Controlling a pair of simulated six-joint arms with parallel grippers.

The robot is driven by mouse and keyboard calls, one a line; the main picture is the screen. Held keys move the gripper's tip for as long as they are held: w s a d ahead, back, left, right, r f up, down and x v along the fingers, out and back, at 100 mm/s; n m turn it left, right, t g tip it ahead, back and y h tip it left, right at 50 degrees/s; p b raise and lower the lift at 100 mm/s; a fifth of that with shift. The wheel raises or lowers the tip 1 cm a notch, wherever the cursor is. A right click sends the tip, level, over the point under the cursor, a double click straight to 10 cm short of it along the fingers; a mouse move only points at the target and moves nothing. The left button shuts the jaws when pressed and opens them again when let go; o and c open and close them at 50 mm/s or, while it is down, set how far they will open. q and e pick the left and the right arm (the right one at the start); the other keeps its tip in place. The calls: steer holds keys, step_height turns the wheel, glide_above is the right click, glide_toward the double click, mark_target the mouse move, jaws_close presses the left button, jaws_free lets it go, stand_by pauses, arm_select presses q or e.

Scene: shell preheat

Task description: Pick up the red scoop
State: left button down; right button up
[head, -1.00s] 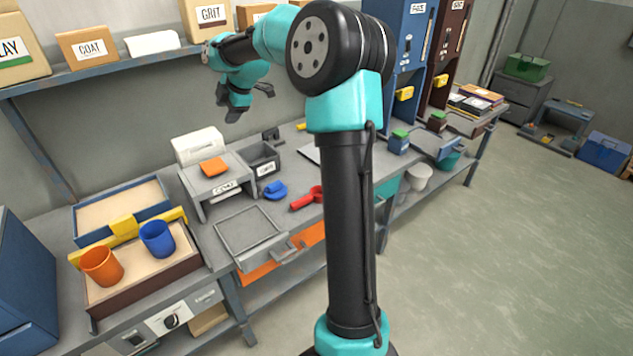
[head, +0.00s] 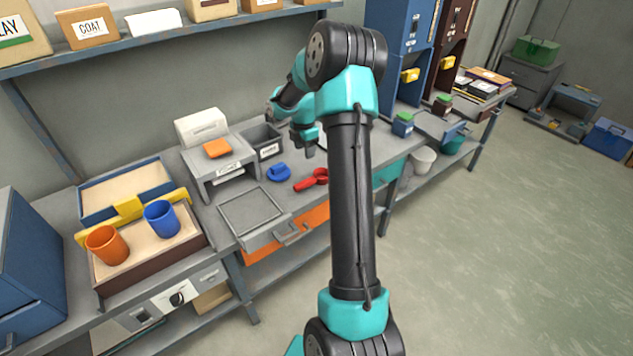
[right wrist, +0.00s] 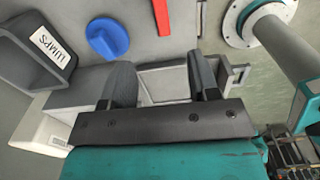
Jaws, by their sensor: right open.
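The red scoop (head: 311,180) lies on the grey workbench, right of the blue scoop-like piece (head: 279,172). In the right wrist view only part of the red scoop (right wrist: 161,14) shows at the top edge; the rest is cut off. My right gripper (head: 309,151) is above the bench, just behind and above the red scoop in the head view. Its two dark fingers (right wrist: 162,72) are spread and empty in the right wrist view, apart from the scoop. My left gripper is not in view.
A grey stand (head: 222,168) with an orange block (head: 217,148) and a grey tray (head: 252,211) are to the left. Orange (head: 107,245) and blue (head: 161,218) cups stand further left.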

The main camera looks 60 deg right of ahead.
glide_toward(307, 181)
step_height(307, 181, down, 5)
steer(key=shift+w+a+f, duration=0.1)
steer(key=shift+w+f, duration=0.05)
steer(key=shift+f, duration=0.05)
stand_by(0.4)
steer(key=shift+f, duration=2.65)
steer(key=shift+c, duration=0.2)
jaws_close()
steer(key=shift+r, duration=0.15)
